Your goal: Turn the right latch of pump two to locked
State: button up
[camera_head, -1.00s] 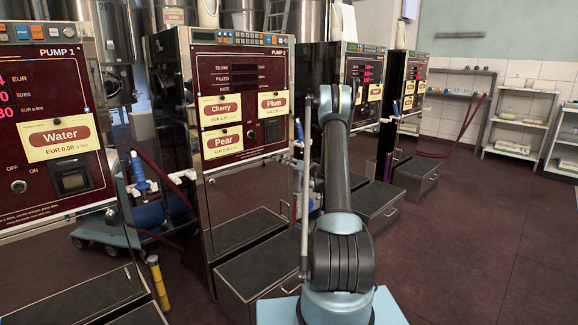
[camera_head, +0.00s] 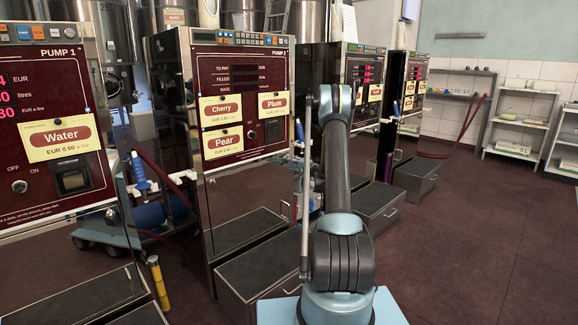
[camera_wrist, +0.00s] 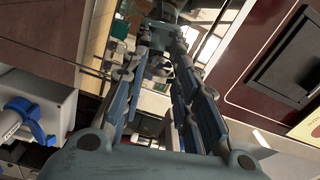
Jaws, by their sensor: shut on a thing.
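Pump two (camera_head: 243,78) stands left of my arm in the head view, with a dark red front and yellow Cherry, Plum and Pear cards. Its right edge is beside my arm, and I cannot make out the right latch there. In the wrist view my gripper (camera_wrist: 160,42) reaches up along a dark red panel with a chrome edge (camera_wrist: 237,70).
Pump one (camera_head: 50,95) stands at the left, with a blue-handled nozzle (camera_head: 138,170) between the pumps. A blue nozzle in a white holder (camera_wrist: 30,115) is close left of my gripper. More pumps (camera_head: 362,90) stand behind my arm. The floor at right is clear.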

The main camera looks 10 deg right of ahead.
jog(key=shift+d+m, duration=0.15)
jog(key=shift+m, duration=0.85)
jog(key=o, duration=1.1)
jog(key=shift+c, duration=0.2)
jog(key=v, duration=1.2)
jog(key=shift+f, duration=0.1)
